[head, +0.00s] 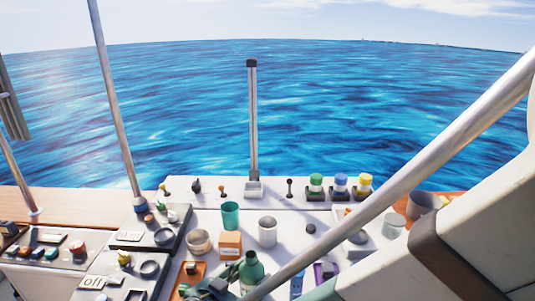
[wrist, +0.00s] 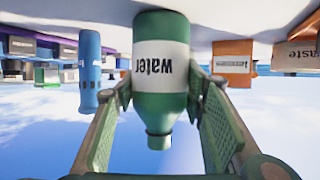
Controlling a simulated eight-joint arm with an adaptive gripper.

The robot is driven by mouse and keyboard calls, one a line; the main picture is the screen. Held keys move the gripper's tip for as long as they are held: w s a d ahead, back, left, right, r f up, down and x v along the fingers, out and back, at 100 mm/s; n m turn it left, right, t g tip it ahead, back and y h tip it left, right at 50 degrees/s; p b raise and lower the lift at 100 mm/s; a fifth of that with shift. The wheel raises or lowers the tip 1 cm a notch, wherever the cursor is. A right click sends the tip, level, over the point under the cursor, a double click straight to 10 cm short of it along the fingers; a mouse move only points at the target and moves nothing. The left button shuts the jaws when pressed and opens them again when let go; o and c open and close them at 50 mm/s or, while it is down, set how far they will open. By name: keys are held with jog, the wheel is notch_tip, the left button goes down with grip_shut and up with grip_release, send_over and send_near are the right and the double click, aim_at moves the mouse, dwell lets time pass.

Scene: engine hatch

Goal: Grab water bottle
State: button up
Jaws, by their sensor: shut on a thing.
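The water bottle (wrist: 160,98) is green with a white label that reads "water". It shows upside down in the wrist view, its cap end pointing down in the picture. In the head view the bottle (head: 251,269) is at the bottom centre, partly hidden by a grey pole. My gripper (wrist: 160,85) has its green padded fingers on both sides of the bottle and is shut on it. The bottle's base is at the pale surface; I cannot tell whether it touches it.
A teal cup (head: 231,216), a white cup (head: 267,232) and an orange box (head: 230,244) stand behind the bottle. A blue bottle (wrist: 90,70) shows in the wrist view. Panels with knobs (head: 150,235) lie left.

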jog(key=shift+r, duration=0.35)
dwell(0.3)
notch_tip(320, 180, up, 9)
jog(key=p, duration=0.3)
jog(key=shift+p, duration=0.3)
dwell(0.6)
jog(key=shift+r, duration=0.15)
jog(key=shift+w+d, duration=0.1)
jog(key=shift+w, duration=0.05)
dwell(0.8)
